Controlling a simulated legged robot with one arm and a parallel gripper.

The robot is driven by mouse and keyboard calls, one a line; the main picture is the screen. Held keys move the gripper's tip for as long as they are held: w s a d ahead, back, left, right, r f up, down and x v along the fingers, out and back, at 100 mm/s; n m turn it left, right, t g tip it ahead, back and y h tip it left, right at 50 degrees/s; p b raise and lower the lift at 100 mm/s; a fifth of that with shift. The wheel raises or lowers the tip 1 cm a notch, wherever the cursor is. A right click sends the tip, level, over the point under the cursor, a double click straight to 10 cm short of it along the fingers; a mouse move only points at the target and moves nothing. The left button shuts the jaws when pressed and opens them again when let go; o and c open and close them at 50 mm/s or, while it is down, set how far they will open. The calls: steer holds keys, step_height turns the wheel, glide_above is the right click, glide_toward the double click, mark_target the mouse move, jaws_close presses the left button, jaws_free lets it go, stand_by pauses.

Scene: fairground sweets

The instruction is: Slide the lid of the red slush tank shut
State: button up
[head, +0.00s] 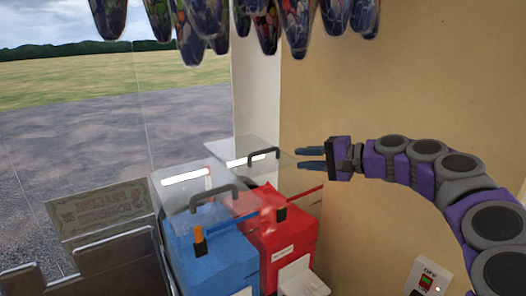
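The red slush tank (285,240) stands right of the blue slush tank (212,262). Its clear lid (228,148) sits toward the back, off the front part of the tank, whose red inside shows. A dark arched handle (264,152) stands on this lid near its right side. My gripper (298,158) points left, just right of the handle. Its two dark fingers are apart with nothing seen between them. I cannot tell whether a fingertip touches the lid's edge.
The blue tank's clear lid (185,180) has its own dark handle (214,192). Patterned cones (265,30) hang above. A clear panel stands left, near a sign (100,211) and a dark metal rack (110,258). A small box with coloured buttons (428,278) is at lower right.

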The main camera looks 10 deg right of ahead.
mark_target(265, 153)
steer(key=shift+m+t, duration=0.5)
steer(key=shift+m, duration=0.1)
steer(key=p+x, duration=0.1)
steer(key=x, duration=0.4)
steer(key=w+d+x, duration=0.1)
steer(key=x, duration=0.4)
steer(key=w+d+f+p+x, duration=0.1)
steer(key=x, duration=0.5)
steer(key=shift+w+d+p, duration=0.2)
steer(key=shift+d+p, duration=0.05)
steer(key=shift+p, duration=0.05)
jaws_close()
steer(key=shift+s, duration=0.1)
